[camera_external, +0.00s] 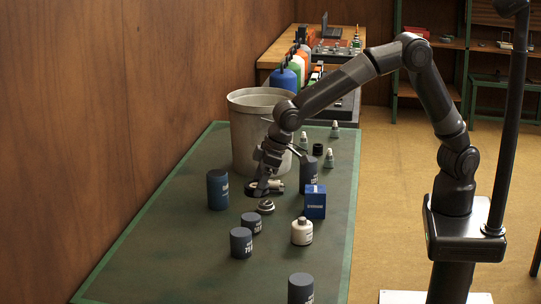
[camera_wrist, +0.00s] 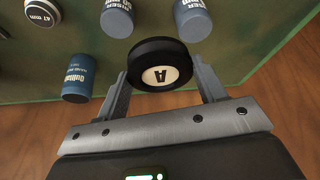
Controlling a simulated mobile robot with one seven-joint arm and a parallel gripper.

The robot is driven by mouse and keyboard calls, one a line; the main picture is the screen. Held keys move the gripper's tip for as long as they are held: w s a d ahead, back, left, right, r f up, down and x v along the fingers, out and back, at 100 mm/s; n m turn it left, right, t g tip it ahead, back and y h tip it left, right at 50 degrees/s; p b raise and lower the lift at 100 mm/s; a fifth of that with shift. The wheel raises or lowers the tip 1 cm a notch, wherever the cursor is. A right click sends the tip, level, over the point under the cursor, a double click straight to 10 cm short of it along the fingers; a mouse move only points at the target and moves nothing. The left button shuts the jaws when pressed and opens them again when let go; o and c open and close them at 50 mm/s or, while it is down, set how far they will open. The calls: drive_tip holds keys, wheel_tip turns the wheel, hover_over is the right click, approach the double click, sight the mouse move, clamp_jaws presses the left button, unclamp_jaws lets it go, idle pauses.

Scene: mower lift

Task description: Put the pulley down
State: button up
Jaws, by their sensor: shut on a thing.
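The pulley (camera_wrist: 150,48) is a black disc with a cream face marked "A". In the wrist view it sits between the two fingers of my gripper (camera_wrist: 160,74), which is shut on its sides. In the external view my gripper (camera_external: 260,187) points down over the green table (camera_external: 170,262), between a dark blue can and the items at the middle. The pulley is hard to make out there, dark against the fingers. I cannot tell whether it touches the table.
A dark blue can (camera_external: 217,190) stands left of my gripper. A small round part (camera_external: 265,207), dark cans (camera_external: 241,243), a white bottle (camera_external: 302,232) and a blue box (camera_external: 315,202) stand nearby. A grey bin (camera_external: 250,145) stands behind. The table's front left is clear.

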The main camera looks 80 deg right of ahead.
drive_tip(key=w+d+m+h, duration=0.1)
drive_tip(key=w+d, duration=0.5)
drive_tip(key=d, duration=0.3)
drive_tip(key=w+d+m, duration=0.2)
drive_tip(key=w+d, duration=0.4)
drive_tip(key=d, duration=0.3)
drive_tip(key=m, duration=0.2)
hover_over(230, 190)
drive_tip(key=shift+h, duration=0.4)
wheel_tip(230, 190, down, 12)
drive_tip(key=shift+d+r, duration=0.1)
drive_tip(key=shift+r, duration=0.1)
drive_tip(key=shift+w+f, duration=0.1)
drive_tip(key=shift+f, duration=2.1)
drive_tip(key=shift+f, duration=0.1)
drive_tip(key=o, duration=1.2)
drive_tip(key=shift+f, duration=0.1)
